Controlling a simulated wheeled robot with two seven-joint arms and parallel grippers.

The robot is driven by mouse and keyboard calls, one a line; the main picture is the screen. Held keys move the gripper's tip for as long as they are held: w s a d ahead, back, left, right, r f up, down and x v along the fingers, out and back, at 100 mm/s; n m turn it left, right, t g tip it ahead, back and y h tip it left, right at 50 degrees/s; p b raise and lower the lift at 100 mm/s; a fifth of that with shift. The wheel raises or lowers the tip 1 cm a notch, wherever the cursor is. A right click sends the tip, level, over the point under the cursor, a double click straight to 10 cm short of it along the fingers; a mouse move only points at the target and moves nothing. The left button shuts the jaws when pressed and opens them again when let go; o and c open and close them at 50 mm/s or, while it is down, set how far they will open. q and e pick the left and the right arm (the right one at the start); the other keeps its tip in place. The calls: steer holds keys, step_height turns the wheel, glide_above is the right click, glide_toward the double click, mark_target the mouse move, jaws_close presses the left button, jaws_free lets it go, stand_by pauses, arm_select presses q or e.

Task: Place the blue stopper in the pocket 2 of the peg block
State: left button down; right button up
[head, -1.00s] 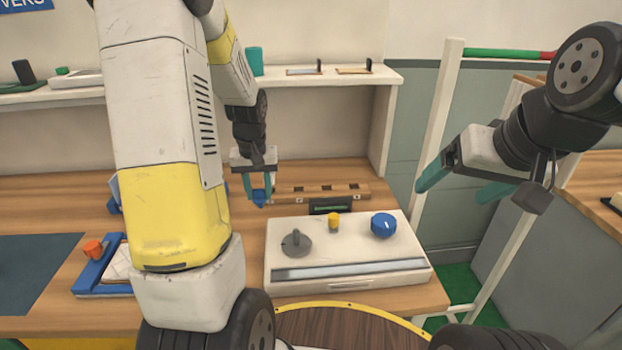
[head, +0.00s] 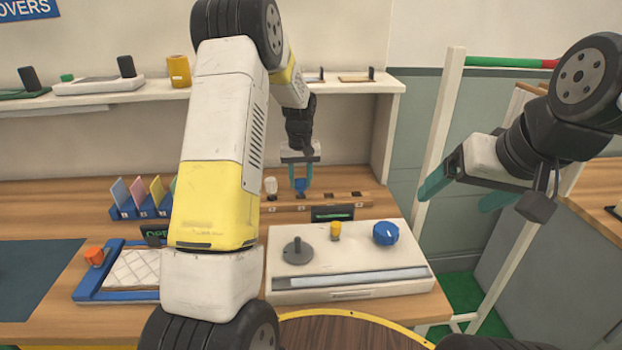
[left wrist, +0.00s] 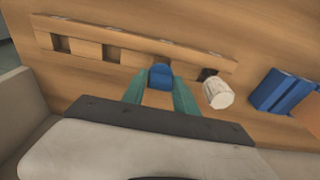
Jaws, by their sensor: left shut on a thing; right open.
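The wooden peg block (head: 345,197) lies along the back of the desk. A white stopper (head: 270,186) stands in its leftmost pocket in the head view; it also shows in the left wrist view (left wrist: 219,94). My left gripper (head: 301,187) is shut on the blue stopper (left wrist: 161,76), just above or at the second pocket from the left in the head view. The stopper and fingers partly hide that pocket, so I cannot tell whether its lower end is inside. The other two pockets look empty. My right gripper (head: 460,192) is open and empty, off to the right.
A white panel box (head: 350,262) with a blue knob (head: 386,233) and a yellow button (head: 336,230) stands in front of the block. A small dark display (head: 332,214) sits between them. A blue rack of coloured cards (head: 139,199) is left of the block.

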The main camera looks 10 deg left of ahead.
mark_target(301, 190)
arm_select(q)
steer(key=shift+f, duration=1.3)
steer(key=shift+f, duration=0.1)
steer(key=c, duration=0.9)
jaws_free()
steer(key=shift+c, duration=0.2)
steer(key=s+d+r+t, duration=0.1)
steer(key=s+r, duration=0.3)
steer(key=r, duration=0.6)
steer(key=s+r, duration=0.4)
steer(key=r, duration=0.5)
steer(key=s+d+r+m+t+h, duration=0.1)
steer(key=s+d+r+m+t, duration=0.1)
steer(key=s, duration=1)
steer(key=s+d+r+m+t+h, duration=0.1)
steer(key=s+r, duration=0.2)
steer(key=s, duration=1)
steer(key=shift+d+r+m+t+h, duration=0.3)
steer(key=shift+d+r+m+t, duration=0.05)
steer(key=shift+r+m+t, duration=0.05)
